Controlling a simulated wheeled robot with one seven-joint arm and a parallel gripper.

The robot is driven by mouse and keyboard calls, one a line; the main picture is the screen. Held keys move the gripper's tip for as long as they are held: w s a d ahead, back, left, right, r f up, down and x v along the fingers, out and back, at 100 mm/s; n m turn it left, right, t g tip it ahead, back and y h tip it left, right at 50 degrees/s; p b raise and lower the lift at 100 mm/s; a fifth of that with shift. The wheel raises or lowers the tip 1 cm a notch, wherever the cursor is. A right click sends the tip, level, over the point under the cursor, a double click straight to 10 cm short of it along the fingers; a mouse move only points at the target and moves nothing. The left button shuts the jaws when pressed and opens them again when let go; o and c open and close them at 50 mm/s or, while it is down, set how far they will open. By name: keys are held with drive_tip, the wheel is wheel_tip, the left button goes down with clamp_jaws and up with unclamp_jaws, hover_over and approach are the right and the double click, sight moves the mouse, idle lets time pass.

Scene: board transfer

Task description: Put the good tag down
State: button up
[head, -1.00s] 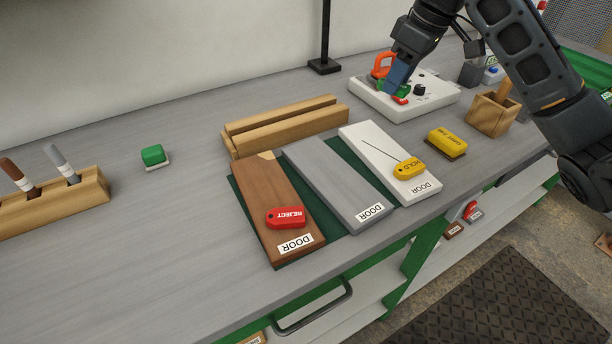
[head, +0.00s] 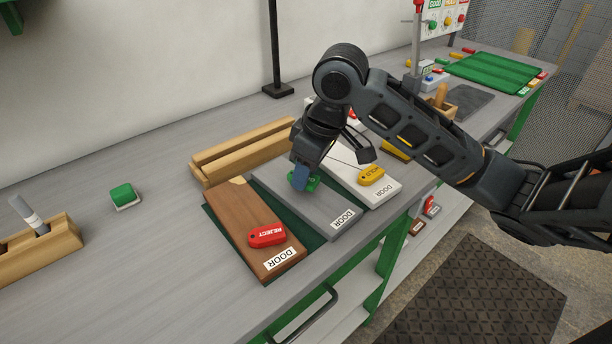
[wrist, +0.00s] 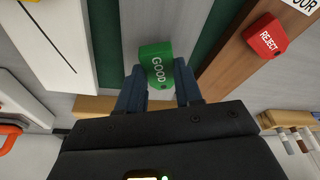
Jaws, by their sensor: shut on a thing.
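My gripper (head: 303,182) is shut on the green good tag (head: 314,184), low over the middle of the grey door board (head: 325,208). I cannot tell whether the tag touches the board. In the wrist view, the tag (wrist: 157,66) reads GOOD and sits between the two blue fingertips (wrist: 157,78). The brown board (head: 240,215) at left bears a red reject tag (head: 267,235). The white board (head: 383,190) at right bears a yellow hold tag (head: 371,175).
The boards lie on a dark green mat (head: 222,238). A wooden rack (head: 240,152) stands behind them. A green block (head: 124,195) and a marker holder (head: 50,245) stand at left. The bench (head: 130,255) is clear around the block. My arm hides part of the right side.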

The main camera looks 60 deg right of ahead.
drive_tip(key=shift+f, duration=1)
drive_tip(key=shift+f, duration=0.1)
drive_tip(key=o, duration=1)
drive_tip(key=v, duration=1.2)
drive_tip(key=shift+p, duration=0.35)
